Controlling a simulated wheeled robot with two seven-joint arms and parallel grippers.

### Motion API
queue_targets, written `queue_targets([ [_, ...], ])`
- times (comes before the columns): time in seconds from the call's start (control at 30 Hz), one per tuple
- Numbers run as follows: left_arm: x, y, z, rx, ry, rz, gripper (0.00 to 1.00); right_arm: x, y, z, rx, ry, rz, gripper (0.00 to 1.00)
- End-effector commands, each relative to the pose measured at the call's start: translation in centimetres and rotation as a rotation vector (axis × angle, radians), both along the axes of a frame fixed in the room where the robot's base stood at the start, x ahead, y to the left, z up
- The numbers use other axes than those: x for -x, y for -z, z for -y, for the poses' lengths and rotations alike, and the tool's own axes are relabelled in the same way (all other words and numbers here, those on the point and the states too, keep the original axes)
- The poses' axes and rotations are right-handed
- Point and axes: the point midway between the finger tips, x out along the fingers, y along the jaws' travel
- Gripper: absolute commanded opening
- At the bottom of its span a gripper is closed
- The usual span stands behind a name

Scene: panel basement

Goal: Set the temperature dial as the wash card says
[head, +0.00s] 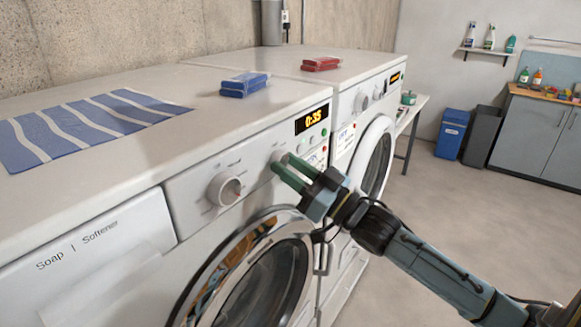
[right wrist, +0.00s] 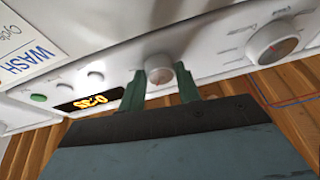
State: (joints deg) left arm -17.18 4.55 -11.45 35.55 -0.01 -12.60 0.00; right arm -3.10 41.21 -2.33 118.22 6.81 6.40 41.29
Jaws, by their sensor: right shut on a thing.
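The washing machine's front panel carries a large dial (head: 224,189) and a smaller round dial (head: 277,157) to its right. My right gripper (head: 283,166) has its green fingers on the smaller dial. In the right wrist view this dial (right wrist: 159,70) sits between the two fingertips, and the gripper is shut on it. The large dial (right wrist: 275,40) is clear of the fingers there. The dial labels are too small to read. A card reading "WASH" (right wrist: 30,45) is on the panel; its other text is cut off. My left gripper is not in view.
The washer display (head: 312,119) reads 0:35. Blue folded cloths (head: 244,84) and a striped cloth (head: 85,125) lie on the washer top (head: 190,95). Red folded cloths (head: 321,64) lie on the adjoining machine. The round door (head: 265,280) is below the panel. The floor at right is open.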

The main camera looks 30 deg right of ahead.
Motion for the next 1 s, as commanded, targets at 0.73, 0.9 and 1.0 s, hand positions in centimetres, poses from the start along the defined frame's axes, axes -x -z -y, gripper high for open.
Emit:
queue_targets([
  [0.73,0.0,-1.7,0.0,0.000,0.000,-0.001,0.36,-0.2,-0.3,0.5,0.535,-0.001,0.221,0.10],
  [0.9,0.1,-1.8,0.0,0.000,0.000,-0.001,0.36,-0.2,-0.3,0.5,0.586,-0.002,0.243,0.10],
  [1.0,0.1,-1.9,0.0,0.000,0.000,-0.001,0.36,-0.2,-0.3,0.5,0.603,-0.002,0.250,0.10],
])
